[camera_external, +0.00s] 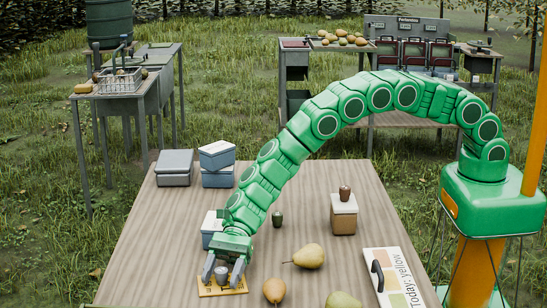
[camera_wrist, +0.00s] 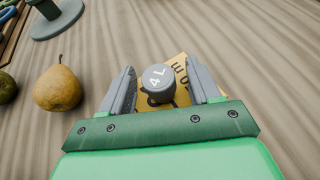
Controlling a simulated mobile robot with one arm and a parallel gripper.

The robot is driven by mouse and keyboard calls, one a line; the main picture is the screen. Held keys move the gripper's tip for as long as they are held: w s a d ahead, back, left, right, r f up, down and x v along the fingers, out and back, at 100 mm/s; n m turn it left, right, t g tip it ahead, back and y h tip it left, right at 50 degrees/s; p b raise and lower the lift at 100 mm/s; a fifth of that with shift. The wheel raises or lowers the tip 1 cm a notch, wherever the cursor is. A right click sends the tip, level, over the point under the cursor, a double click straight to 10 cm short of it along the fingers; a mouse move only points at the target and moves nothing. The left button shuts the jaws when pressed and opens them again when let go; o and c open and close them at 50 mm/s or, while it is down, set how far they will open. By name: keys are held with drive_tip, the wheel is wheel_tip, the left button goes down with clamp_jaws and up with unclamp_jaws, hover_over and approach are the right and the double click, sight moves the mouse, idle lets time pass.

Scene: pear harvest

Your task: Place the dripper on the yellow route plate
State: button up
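The dripper, a grey cylinder marked "4 L" (camera_wrist: 156,77), is upright between my gripper's two fingers in the wrist view. It also shows in the external view (camera_external: 221,272). My gripper (camera_external: 222,281) is open, with a gap between each finger and the dripper. The yellow route plate (camera_external: 238,289) lies flat on the table under the dripper and fingers. Its lettered surface shows in the wrist view (camera_wrist: 181,63), partly hidden by the dripper and fingers. The dripper appears to stand on the plate, though its base is largely hidden.
Pears (camera_external: 309,256) lie right of my gripper, with others near the front edge. A "Today: yellow" board (camera_external: 406,274) is at right. Lidded boxes (camera_external: 217,177) stand at back left, and a tan-sided box (camera_external: 343,220) at right. The table's middle is mostly clear.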

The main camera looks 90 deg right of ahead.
sight(223, 268)
drive_tip(key=shift+r, duration=0.15)
drive_tip(key=shift+s+d+r, duration=0.1)
drive_tip(key=shift+d, duration=0.2)
drive_tip(key=shift+s+d+r, duration=0.2)
drive_tip(key=shift+d+r, duration=0.2)
drive_tip(key=shift+d, duration=0.1)
drive_tip(key=shift+s+d+r, duration=0.15)
drive_tip(key=shift+d+r, duration=0.25)
drive_tip(key=shift+d, duration=0.1)
wheel_tip(223, 268, up, 5)
drive_tip(key=shift+f, duration=0.2)
drive_tip(key=shift+r, duration=0.8)
